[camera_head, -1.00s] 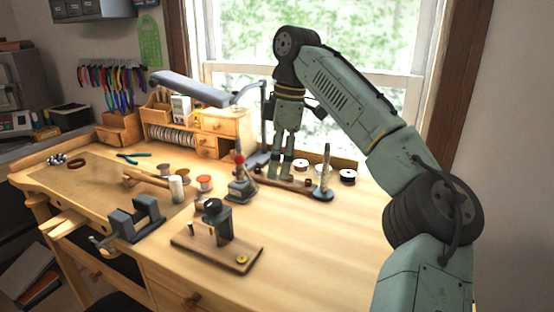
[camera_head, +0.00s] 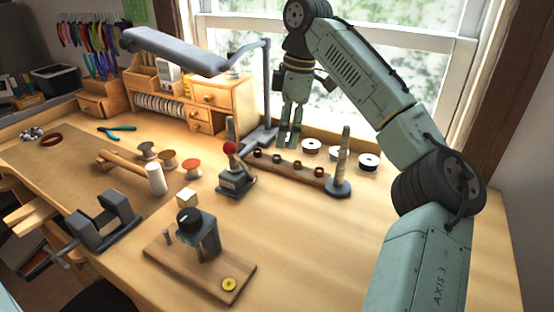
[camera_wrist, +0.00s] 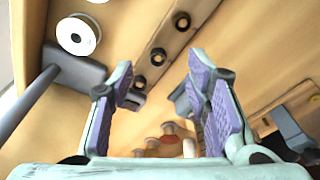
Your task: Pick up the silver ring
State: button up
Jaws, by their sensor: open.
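No ring can be picked out for certain as silver. A wooden bar (camera_head: 287,163) on the bench carries several small dark round pieces, perhaps rings, which also show on the bar (camera_wrist: 168,38) in the wrist view; their metal colour is unclear. My gripper (camera_head: 289,140) is open and points down just above and behind the bar in the head view. In the wrist view my gripper (camera_wrist: 160,65) has its purple-padded fingers apart with nothing between them touching. The bar lies beyond the fingertips, crossing the gap between them.
A grey-based post (camera_head: 341,172) stands at the bar's right end, with spools (camera_head: 368,161) behind. A red-knobbed tool (camera_head: 233,170) stands to the left. The lamp (camera_head: 190,52) overhangs the wooden organiser (camera_head: 225,98). The bench (camera_head: 350,240) is clear at the front right.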

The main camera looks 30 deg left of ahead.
aim_at(276, 157)
jog(key=shift+s+a+f+p, duration=0.15)
jog(key=shift+a+f+p, duration=0.15)
jog(key=shift+f, duration=0.65)
jog(key=shift+s+a+f+p, duration=0.15)
jog(key=shift+a+f+p, duration=0.1)
jog(key=shift+f, duration=0.65)
jog(key=shift+s+a+f+p, duration=0.15)
jog(key=shift+a+f+p, duration=0.15)
jog(key=shift+f, duration=0.65)
jog(key=c, duration=0.9)
jog(key=shift+r, duration=0.1)
